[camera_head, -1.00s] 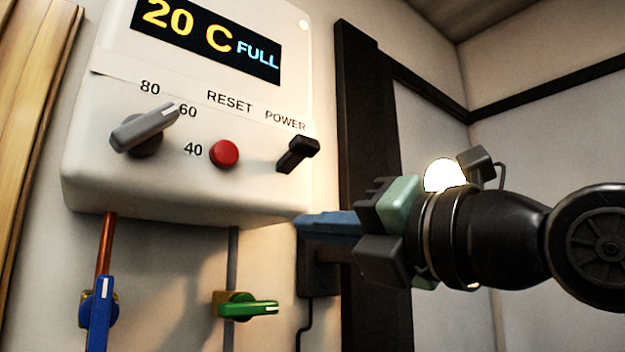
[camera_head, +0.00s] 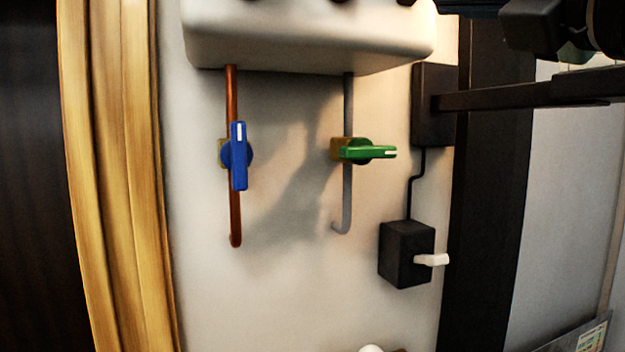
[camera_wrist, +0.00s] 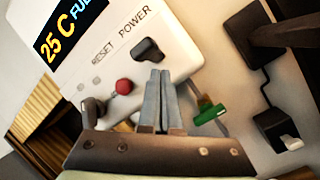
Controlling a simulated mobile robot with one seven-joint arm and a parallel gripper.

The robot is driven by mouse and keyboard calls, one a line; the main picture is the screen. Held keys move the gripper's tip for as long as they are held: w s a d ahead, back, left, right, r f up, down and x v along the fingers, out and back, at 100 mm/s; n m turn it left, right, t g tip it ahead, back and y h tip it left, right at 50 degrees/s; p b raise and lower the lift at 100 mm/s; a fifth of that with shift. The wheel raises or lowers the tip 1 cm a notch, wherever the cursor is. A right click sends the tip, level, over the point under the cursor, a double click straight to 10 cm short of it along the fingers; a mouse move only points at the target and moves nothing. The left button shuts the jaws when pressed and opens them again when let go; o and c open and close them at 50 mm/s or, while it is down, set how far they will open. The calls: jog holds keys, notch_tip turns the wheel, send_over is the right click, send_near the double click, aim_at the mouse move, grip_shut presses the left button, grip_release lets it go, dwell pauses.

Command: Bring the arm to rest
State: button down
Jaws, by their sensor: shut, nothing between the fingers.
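My gripper (camera_wrist: 160,75) is shut and empty in the wrist view, its two blue-grey fingers side by side. The fingers appear in front of the white brewer (camera_wrist: 172,48), below its black power switch (camera_wrist: 147,50) and right of the red reset button (camera_wrist: 124,86). I cannot tell how far they are from it. The display (camera_wrist: 70,28) reads 25 C, with part of the word FULL. In the head view only part of my arm's end shows at the top right corner.
A blue valve handle (camera_head: 238,157) stands upright along the copper pipe (camera_head: 235,215). A green valve handle (camera_head: 370,152) lies across the grey pipe (camera_head: 347,205). A black box (camera_head: 405,254) with a white lever (camera_head: 431,260) is on the wall. Wooden trim (camera_head: 115,180) runs at left.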

jog(key=s+a+f+m+t+y+b, duration=0.1)
jog(key=a+f+m+t+y+b, duration=0.15)
jog(key=a+f+m+b, duration=0.7)
jog(key=s+a+f+m+t+h+b, duration=0.2)
jog(key=s+f+m+h, duration=0.3)
jog(key=f+m, duration=0.3)
jog(key=s+a+f+m+t+h+b, duration=0.2)
jog(key=s+f+m+h+b, duration=0.2)
jog(key=f+m, duration=0.4)
jog(key=m+h, duration=0.1)
jog(key=m, duration=0.4)
jog(key=shift+s+a+f+t, duration=0.15)
jog(key=shift+s+f+t, duration=0.2)
jog(key=shift+f, duration=0.05)
jog(key=shift+m, duration=0.25)
